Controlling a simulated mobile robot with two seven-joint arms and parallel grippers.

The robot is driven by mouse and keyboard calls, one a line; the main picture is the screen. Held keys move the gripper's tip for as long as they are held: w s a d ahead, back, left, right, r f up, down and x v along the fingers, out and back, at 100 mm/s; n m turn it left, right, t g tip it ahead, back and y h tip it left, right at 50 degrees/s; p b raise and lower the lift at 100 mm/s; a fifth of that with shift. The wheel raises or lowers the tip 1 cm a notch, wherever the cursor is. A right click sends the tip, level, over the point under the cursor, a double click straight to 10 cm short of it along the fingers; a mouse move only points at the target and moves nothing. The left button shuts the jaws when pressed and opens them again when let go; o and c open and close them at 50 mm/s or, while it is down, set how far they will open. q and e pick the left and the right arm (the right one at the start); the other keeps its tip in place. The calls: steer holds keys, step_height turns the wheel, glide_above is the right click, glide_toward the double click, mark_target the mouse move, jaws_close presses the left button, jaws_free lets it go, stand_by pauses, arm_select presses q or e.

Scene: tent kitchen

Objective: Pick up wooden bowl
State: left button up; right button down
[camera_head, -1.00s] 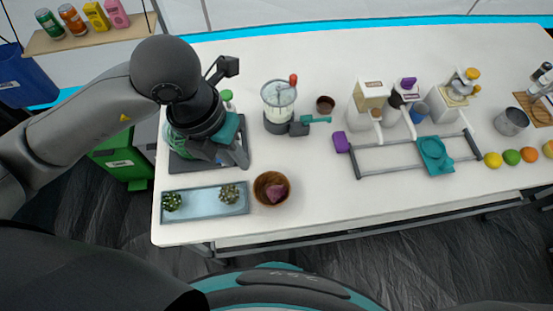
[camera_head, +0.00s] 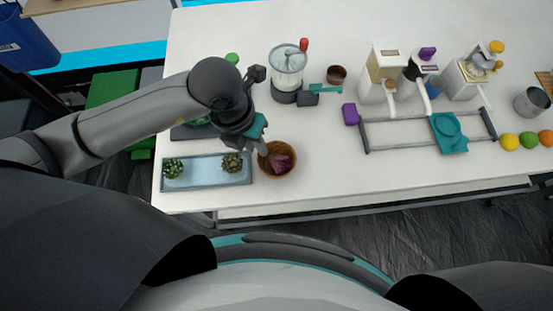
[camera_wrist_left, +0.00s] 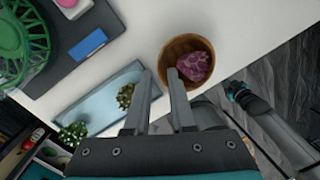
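The round wooden bowl (camera_head: 292,168) stands on the white table near its front edge, with a purple-pink lump in it. It also shows in the left wrist view (camera_wrist_left: 203,42). My left gripper (camera_head: 262,150) is at the bowl's left rim, with its fingertips close above that side. In the left wrist view the two fingers of my left gripper (camera_wrist_left: 161,75) are apart with nothing between them. The right finger overlaps the bowl's near side, and the left finger is outside it. Contact with the rim cannot be told.
A blue-grey tray (camera_head: 208,179) with two small cactus-like plants lies just left of the bowl. A blender (camera_head: 288,72), a small brown cup (camera_head: 336,75) and a grey rack (camera_head: 400,146) stand further off.

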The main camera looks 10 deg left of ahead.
arm_select(q)
steer(key=shift+w+d+f+b, duration=0.1)
steer(key=shift+d+f+b, duration=0.05)
steer(key=shift+f, duration=0.65)
steer(key=shift+w+d+f+b, duration=0.1)
steer(key=shift+d+f+b, duration=0.05)
steer(key=shift+f, duration=0.6)
steer(key=shift+c, duration=0.3)
jaws_close()
